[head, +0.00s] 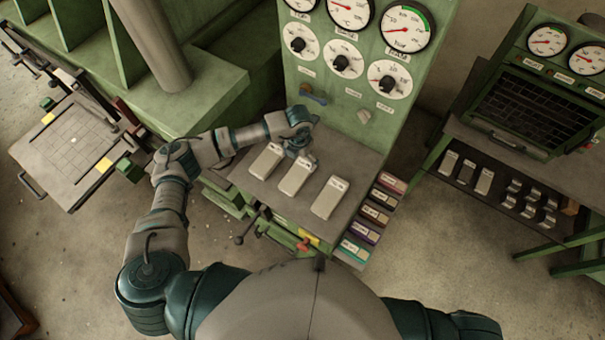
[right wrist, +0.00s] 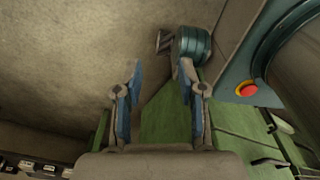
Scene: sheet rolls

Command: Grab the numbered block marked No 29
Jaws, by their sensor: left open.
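Three pale grey blocks lie side by side on the grey shelf (head: 240,180) of a green gauge panel in the head view: a left block (head: 265,163), a middle block (head: 293,180) and a right block (head: 329,199). Each has a small label at its far end. The numbers are too small to read, so I cannot tell which is No 29. My left gripper (head: 302,155) is open at the far ends of the left and middle blocks; its fingers are hard to make out. My right gripper (right wrist: 160,68) is open and empty in the right wrist view.
The green panel (head: 345,90) with gauges and knobs rises behind the shelf. Coloured labelled boxes (head: 374,215) line the shelf's right side. A right-hand table (head: 455,130) holds more blocks and metal clips. Levers stick out below the shelf's front.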

